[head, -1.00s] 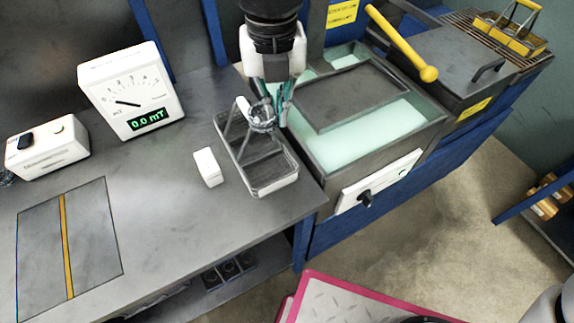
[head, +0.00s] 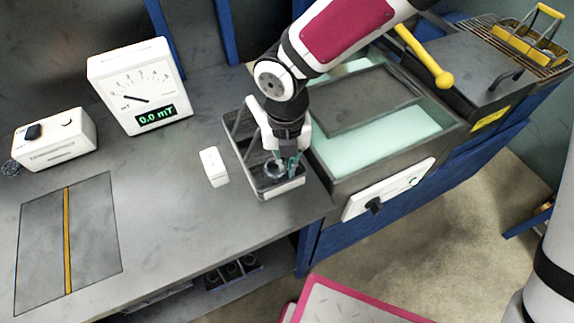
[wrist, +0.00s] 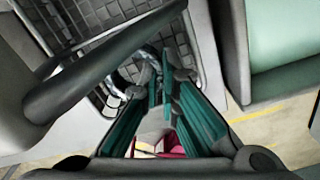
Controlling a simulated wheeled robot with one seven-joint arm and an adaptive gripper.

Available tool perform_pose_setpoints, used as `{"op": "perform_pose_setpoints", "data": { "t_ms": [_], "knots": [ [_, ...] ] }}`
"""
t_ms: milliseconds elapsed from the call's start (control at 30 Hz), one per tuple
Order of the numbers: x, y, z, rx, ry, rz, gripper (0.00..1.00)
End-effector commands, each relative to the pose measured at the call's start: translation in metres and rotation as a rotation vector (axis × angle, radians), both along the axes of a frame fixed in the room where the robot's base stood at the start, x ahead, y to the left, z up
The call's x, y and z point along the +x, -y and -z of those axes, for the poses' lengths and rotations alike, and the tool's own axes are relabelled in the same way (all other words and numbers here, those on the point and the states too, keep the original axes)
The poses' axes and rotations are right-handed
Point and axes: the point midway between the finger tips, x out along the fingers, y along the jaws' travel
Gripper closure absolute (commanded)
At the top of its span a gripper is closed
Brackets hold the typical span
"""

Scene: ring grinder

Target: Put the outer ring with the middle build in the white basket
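The basket (head: 292,192) is a pale grey-white frame with a dark grid floor and an arched handle, at the bench's right edge. In the wrist view its handle (wrist: 75,85) crosses the picture in front of the grid. The outer ring (head: 272,170), shiny metal, is at my fingertips inside the basket's outline in the head view. In the wrist view the ring (wrist: 122,74) shows partly behind the handle and fingers. My gripper (head: 284,166) points down and appears shut on the ring's edge. Whether the ring touches the basket floor, and its build, I cannot tell.
A white block (head: 214,167) stands left of the basket. A meter reading 0.0 mT (head: 140,88) and a white switch box (head: 55,140) are further left. A tank of pale green liquid (head: 370,140) adjoins on the right. The bench front is clear.

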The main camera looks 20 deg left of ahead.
Motion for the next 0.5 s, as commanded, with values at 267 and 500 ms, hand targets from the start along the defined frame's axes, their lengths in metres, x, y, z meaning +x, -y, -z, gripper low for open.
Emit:
{"op": "perform_pose_setpoints", "data": {
  "t_ms": [267,500],
  "knots": [
    [-0.0001,-0.0002,0.0143,0.0,0.0,0.0,1.0],
    [0.0002,0.0001,0.0176,0.0,0.0,0.0,0.92]
  ]
}}
